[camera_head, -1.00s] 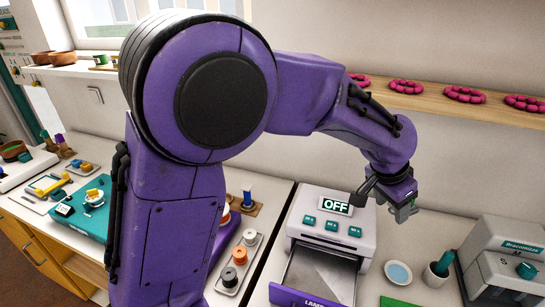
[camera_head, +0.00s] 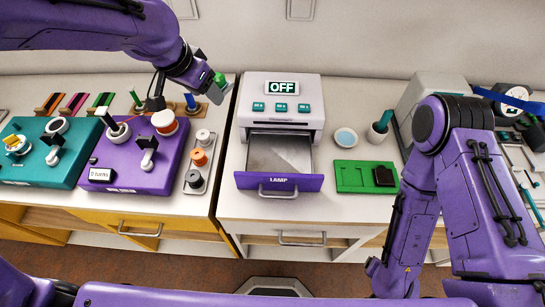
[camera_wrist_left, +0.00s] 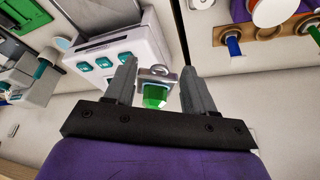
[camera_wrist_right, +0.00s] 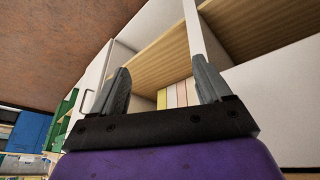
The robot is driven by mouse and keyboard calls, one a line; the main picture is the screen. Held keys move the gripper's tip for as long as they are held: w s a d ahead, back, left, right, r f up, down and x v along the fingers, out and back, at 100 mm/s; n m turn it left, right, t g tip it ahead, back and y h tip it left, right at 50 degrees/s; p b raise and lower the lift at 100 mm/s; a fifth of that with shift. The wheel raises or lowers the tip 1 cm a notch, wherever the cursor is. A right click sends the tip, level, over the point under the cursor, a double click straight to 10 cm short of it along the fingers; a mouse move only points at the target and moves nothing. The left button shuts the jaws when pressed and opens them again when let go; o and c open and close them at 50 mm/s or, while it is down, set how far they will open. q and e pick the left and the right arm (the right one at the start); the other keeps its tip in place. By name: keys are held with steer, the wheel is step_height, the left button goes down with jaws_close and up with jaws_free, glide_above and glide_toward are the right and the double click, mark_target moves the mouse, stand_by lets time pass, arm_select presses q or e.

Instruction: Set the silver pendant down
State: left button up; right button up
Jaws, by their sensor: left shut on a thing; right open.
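The silver pendant (camera_wrist_left: 158,74) has a ring at one end and a faceted green gem. It sits between the fingers of my left gripper (camera_wrist_left: 159,82), which is shut on it. In the head view the left gripper (camera_head: 214,88) is raised at the left of the lamp machine, and the pendant's green gem (camera_head: 220,78) shows at its tip. The lamp machine (camera_head: 282,90) reads OFF, and its drawer (camera_head: 280,182) labelled LAMP is pulled out. My right gripper (camera_wrist_right: 160,82) is open and empty, low before the cabinet fronts.
A spool rack (camera_head: 199,162) and a purple winding board (camera_head: 135,165) stand left. Some bare counter shows around the dish.

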arm_select(q)
steer(key=s+d+f+m+g+h, duration=0.1)
steer(key=s+d+f+m+g, duration=0.15)
steer(key=s+d+m, duration=0.5)
steer(key=s+d+f+m+g+h, duration=0.1)
steer(key=s+d+f+m, duration=0.35)
steer(key=s, duration=0.55)
steer(key=b, duration=0.2)
glide_above(271, 161)
steer(key=a, duration=0.1)
step_height(271, 161, down, 9)
steer(key=shift+a+f, duration=0.15)
step_height(271, 161, down, 3)
steer(key=shift+r, duration=0.2)
steer(key=shift+f, duration=0.25)
steer(key=o, duration=1)
steer(key=shift+r, duration=0.15)
steer(key=v, duration=1.2)
steer(key=shift+w+a, duration=0.15)
steer(key=shift+a, duration=0.15)
